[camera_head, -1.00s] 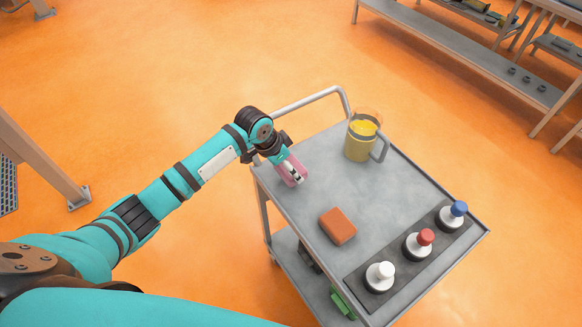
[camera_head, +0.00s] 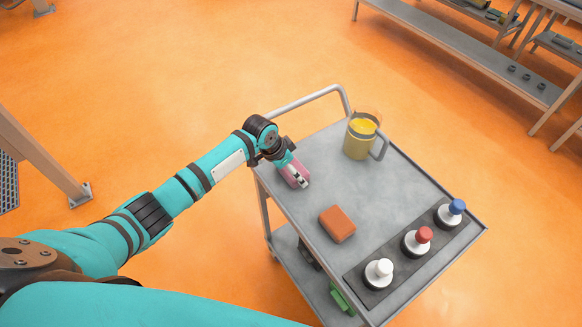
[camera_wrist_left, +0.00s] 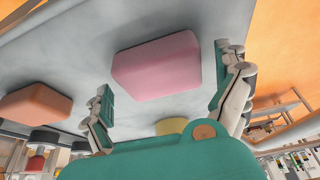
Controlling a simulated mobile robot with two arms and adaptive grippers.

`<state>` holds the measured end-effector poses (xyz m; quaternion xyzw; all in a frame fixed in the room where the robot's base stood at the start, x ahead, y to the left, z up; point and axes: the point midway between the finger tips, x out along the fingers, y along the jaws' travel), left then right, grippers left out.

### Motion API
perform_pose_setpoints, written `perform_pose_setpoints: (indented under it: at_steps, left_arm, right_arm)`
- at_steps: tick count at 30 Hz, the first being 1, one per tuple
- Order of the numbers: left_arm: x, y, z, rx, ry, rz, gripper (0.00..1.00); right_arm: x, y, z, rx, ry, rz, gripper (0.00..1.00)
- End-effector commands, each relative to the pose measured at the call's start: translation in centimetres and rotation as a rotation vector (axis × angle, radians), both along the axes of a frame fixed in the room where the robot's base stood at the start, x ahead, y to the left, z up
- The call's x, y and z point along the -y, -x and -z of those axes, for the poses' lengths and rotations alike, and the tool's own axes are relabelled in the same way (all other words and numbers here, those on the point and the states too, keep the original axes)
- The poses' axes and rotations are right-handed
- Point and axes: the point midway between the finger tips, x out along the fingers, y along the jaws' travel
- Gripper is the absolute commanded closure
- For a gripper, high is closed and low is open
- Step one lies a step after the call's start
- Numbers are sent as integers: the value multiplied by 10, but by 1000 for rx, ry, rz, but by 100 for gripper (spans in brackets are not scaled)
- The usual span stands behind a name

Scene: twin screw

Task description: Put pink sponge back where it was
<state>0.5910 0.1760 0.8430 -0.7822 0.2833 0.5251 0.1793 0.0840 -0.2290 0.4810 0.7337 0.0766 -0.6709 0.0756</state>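The pink sponge (camera_head: 289,175) rests on the grey top of the cart, near its left edge in the head view, partly hidden by my left gripper (camera_head: 299,181). In the left wrist view, the pink sponge (camera_wrist_left: 158,68) lies between and beyond the fingers of my left gripper (camera_wrist_left: 163,90). The fingers are spread wide, with a clear gap between the sponge and the right finger. The left finger is close to the sponge's lower left corner; whether it touches is unclear. My right gripper is not in view.
An orange sponge (camera_head: 337,224) lies nearby on the cart top (camera_head: 390,190). A yellow-filled jug (camera_head: 360,138) stands at the back. White-, red- and blue-topped bottles (camera_head: 416,241) stand in a dark holder along the front right. The cart's middle is clear.

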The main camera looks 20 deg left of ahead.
Motion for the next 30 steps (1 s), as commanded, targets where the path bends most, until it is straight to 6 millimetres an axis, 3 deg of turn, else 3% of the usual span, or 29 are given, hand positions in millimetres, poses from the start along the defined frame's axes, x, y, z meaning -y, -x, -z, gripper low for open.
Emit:
perform_pose_setpoints:
  at_steps: [11, 24, 30]
  left_arm:
    - [-3, 3, -12, 2, 1, 0, 0]
    - [-25, 28, -91, 2, -1, 1, 0]
    - [-30, 33, -110, 1, 1, 0, 0]
  right_arm:
    - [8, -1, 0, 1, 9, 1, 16]
    - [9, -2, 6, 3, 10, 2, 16]
    - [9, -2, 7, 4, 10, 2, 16]
